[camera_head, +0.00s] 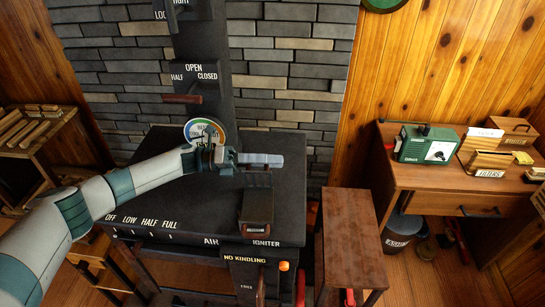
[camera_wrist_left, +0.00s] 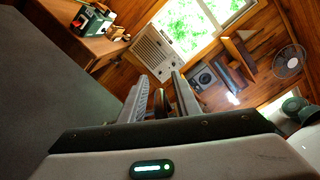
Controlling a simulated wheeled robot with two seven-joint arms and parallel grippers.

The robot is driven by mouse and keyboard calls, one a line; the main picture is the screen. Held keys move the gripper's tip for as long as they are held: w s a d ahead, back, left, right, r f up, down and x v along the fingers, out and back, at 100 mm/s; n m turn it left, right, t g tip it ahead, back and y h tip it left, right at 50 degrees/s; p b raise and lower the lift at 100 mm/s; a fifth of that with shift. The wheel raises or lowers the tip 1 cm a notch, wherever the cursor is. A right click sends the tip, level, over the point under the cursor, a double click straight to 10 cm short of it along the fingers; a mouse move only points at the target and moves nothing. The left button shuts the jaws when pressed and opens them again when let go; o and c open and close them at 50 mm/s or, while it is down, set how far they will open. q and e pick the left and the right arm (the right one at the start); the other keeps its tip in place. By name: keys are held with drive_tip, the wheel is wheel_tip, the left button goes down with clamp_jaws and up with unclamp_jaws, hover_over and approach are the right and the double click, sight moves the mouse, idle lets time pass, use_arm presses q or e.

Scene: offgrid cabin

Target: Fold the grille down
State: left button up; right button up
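No part that I can surely call the grille shows on the black stove (camera_head: 175,183) in the head view. A pale slatted panel (camera_wrist_left: 158,52) stands below the window in the wrist view; I cannot tell whether it is the grille. My left gripper (camera_head: 262,160) is above the stove top, its fingers pointing right, just above and behind a dark block (camera_head: 257,207). In the wrist view its fingers (camera_wrist_left: 160,97) are apart, with a small dark upright piece between them and visible gaps beside it. My right gripper is not in view.
The flue (camera_head: 206,60) rises behind my left wrist, with a round coloured gauge (camera_head: 203,131) close to it. A brown bench (camera_head: 350,240) stands right of the stove. A wooden desk (camera_head: 400,172) with a green device (camera_head: 427,144) is farther right.

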use_arm(q)
drive_tip(key=shift+d, duration=0.2)
clamp_jaws()
